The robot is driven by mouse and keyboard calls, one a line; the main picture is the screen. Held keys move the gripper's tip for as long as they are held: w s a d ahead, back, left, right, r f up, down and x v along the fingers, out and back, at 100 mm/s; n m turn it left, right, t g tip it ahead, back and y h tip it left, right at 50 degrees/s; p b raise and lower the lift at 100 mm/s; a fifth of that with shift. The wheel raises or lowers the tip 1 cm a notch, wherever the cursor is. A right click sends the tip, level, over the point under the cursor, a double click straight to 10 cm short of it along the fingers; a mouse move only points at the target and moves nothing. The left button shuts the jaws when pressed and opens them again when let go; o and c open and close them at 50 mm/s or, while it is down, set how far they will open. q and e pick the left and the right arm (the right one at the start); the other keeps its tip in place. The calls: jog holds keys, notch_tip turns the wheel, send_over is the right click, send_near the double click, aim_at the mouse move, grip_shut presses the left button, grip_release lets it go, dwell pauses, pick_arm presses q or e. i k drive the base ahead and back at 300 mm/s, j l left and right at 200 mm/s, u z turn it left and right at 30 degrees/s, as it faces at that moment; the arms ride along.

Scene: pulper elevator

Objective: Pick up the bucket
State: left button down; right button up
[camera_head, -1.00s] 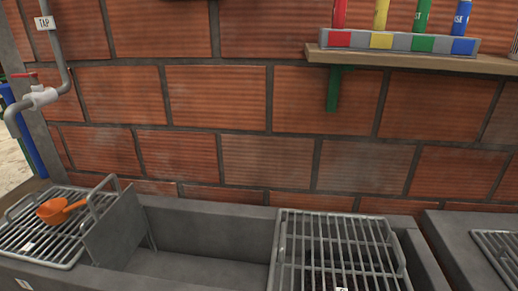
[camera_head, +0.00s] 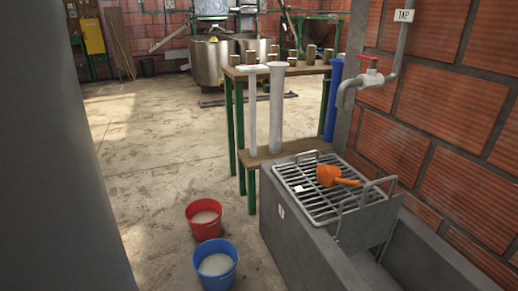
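Two buckets stand upright on the concrete floor, left of the grey trough. The red bucket (camera_head: 205,231) is the farther one and has pale content inside. The blue bucket (camera_head: 216,283) stands just in front of it, also with pale content, and its lower part is cut off by the bottom edge of the view. I cannot tell which bucket the task means. Neither of my grippers shows in the view.
The grey trough (camera_head: 290,240) with a metal rack (camera_head: 305,183) and orange scoop (camera_head: 335,176) stands at right, under a tap pipe (camera_head: 372,80). A green-legged table (camera_head: 285,152) is behind. A large grey surface (camera_head: 60,170) blocks the left. Open floor (camera_head: 150,160) lies between.

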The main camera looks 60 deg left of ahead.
aim_at(203, 216)
jog(key=u, duration=2.4)
jog(key=i+j+z, duration=0.4)
jog(key=i+j, duration=1.3)
jog(key=k+j, duration=0.05)
jog(key=j, duration=0.1)
